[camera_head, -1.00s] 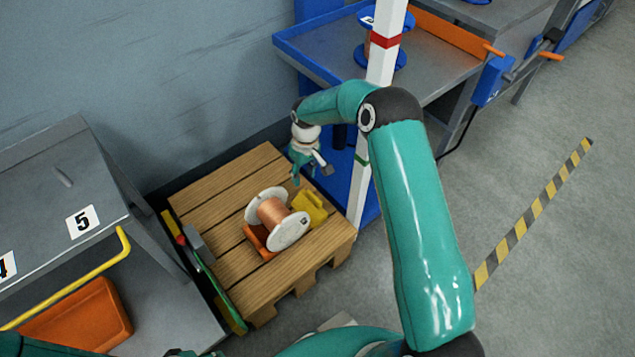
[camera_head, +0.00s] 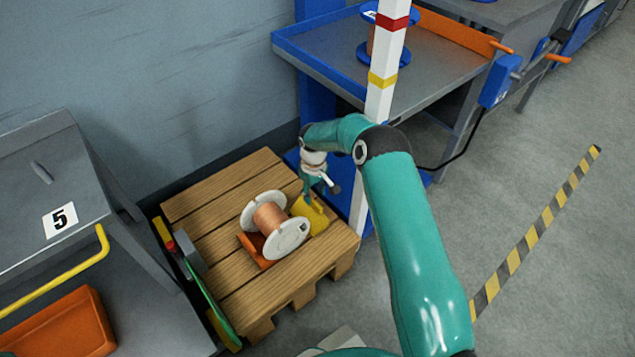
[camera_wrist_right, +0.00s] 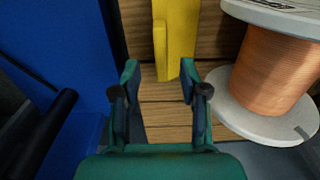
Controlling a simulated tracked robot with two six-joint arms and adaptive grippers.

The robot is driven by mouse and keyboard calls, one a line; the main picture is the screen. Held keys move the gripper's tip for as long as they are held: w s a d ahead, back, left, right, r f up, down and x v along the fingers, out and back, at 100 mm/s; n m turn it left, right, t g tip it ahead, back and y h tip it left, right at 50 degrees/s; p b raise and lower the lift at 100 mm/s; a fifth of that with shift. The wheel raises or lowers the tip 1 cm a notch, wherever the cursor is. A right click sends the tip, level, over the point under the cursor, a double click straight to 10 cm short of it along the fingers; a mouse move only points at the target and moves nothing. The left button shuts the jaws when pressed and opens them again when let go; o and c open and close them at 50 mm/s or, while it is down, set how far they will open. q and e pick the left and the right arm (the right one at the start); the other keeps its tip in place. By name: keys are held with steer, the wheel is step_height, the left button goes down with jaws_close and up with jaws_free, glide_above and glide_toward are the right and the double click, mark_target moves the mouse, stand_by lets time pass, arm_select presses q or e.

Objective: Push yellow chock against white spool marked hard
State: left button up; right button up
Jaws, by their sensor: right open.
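A white spool (camera_head: 287,240) wound with copper-coloured wire lies on its side on a wooden pallet. Its dark flange mark is unreadable here. A yellow chock (camera_head: 312,216) sits on the spool's right side; whether they touch is unclear. My right gripper (camera_head: 308,193) is above the chock's back end, partly hidden by its wrist. In the right wrist view the gripper (camera_wrist_right: 158,80) is open, its fingers apart with pallet boards between them. The chock (camera_wrist_right: 175,38) lies just beyond the fingertips, and the spool (camera_wrist_right: 270,75) stands to the right. My left gripper is out of view.
An orange chock (camera_head: 257,249) is at the spool's left. A white banded post (camera_head: 385,98) and blue-edged bench (camera_head: 440,75) stand behind right. The pallet (camera_head: 225,180) has bare boards around the spool.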

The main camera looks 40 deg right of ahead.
mark_target(314, 201)
step_height(314, 201, down, 5)
steer(key=shift+f+b, duration=0.1)
steer(key=shift+b, duration=0.55)
jaws_close()
